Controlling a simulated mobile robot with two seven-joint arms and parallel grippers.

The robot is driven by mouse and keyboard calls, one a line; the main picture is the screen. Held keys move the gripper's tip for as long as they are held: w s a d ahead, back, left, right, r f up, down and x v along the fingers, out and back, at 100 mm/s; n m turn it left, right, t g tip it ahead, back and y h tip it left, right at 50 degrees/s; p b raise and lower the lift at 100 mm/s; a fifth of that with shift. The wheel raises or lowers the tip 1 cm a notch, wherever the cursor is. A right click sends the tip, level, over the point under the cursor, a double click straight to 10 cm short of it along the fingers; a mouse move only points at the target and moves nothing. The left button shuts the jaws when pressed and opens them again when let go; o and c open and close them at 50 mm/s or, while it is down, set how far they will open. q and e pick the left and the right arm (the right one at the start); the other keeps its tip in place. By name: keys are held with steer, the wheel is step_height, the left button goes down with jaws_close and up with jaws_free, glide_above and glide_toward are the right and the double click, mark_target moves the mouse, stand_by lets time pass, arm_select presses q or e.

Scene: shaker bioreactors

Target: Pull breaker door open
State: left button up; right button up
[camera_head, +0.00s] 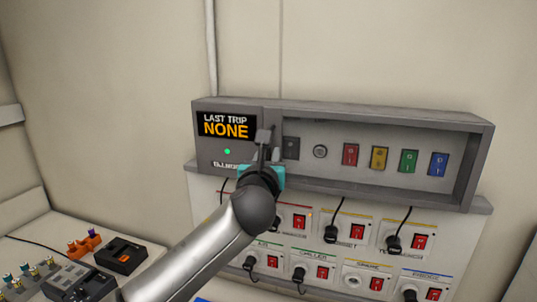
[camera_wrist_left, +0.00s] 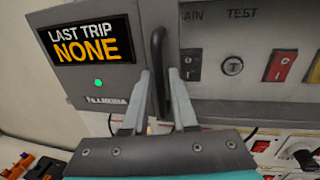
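The grey breaker box (camera_head: 340,108) is mounted on the wall. Its left part is a grey panel with a "LAST TRIP NONE" display (camera_head: 226,125) and a green light; the display also shows in the left wrist view (camera_wrist_left: 88,42). A dark vertical handle (camera_wrist_left: 159,75) stands at this panel's right edge. My left gripper (camera_head: 264,145) is at the handle. In the left wrist view its fingers (camera_wrist_left: 160,100) stand on either side of the handle's lower part, with a gap visible at least on the right. My right gripper is not in view.
Right of the handle, a recess holds a row of switches, including a red switch (camera_head: 350,155) and a blue switch (camera_head: 438,163). Below is a white socket panel (camera_head: 300,243) with plugs, cables and red switches. Small devices (camera_head: 120,256) lie on a surface at lower left.

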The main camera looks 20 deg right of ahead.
arm_select(q)
jaws_close()
stand_by(1.3)
